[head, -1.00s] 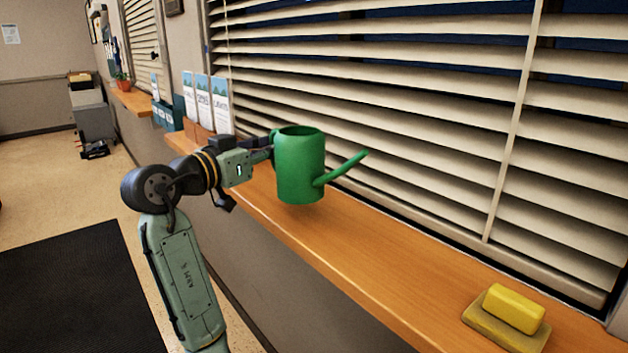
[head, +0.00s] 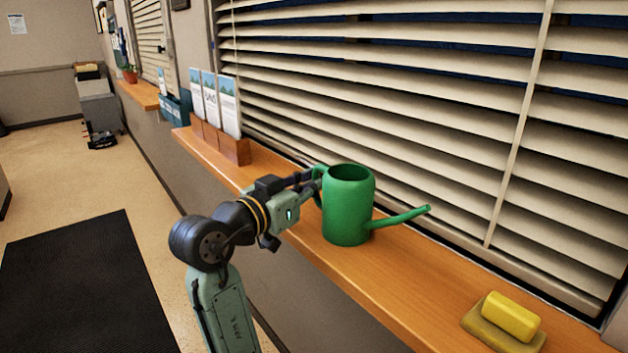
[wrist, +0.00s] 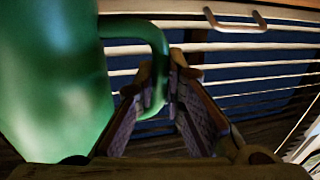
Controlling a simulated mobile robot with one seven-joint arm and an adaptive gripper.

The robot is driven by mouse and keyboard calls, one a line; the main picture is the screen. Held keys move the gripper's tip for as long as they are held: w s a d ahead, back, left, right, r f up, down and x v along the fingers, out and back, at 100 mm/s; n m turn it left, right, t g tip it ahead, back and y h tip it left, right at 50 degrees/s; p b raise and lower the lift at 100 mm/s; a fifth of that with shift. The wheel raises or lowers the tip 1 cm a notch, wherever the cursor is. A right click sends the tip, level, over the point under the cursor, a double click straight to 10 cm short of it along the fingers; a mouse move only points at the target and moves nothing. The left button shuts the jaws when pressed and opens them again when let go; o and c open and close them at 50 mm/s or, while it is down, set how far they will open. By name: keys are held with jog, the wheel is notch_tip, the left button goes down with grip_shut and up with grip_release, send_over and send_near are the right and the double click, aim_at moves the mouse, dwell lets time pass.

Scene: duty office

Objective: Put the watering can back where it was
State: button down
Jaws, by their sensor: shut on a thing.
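The green watering can (head: 347,207) is upright at the wooden sill (head: 400,268), its spout pointing right. I cannot tell whether its base touches the sill or hangs just above it. My gripper (head: 313,180) is at the can's left side, shut on its handle. In the wrist view the fingers of my gripper (wrist: 168,95) close around the green handle (wrist: 150,45), and the can's body (wrist: 55,85) fills the left. The fingertips are partly hidden by the handle.
A yellow sponge (head: 511,316) on a dull yellow base lies at the sill's right end. A wooden brochure holder (head: 222,145) with leaflets stands to the left. White blinds (head: 400,110) run behind the sill. Bare sill lies between can and sponge.

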jog(key=c, duration=1.7)
grip_release()
jog(key=shift+f, duration=0.1)
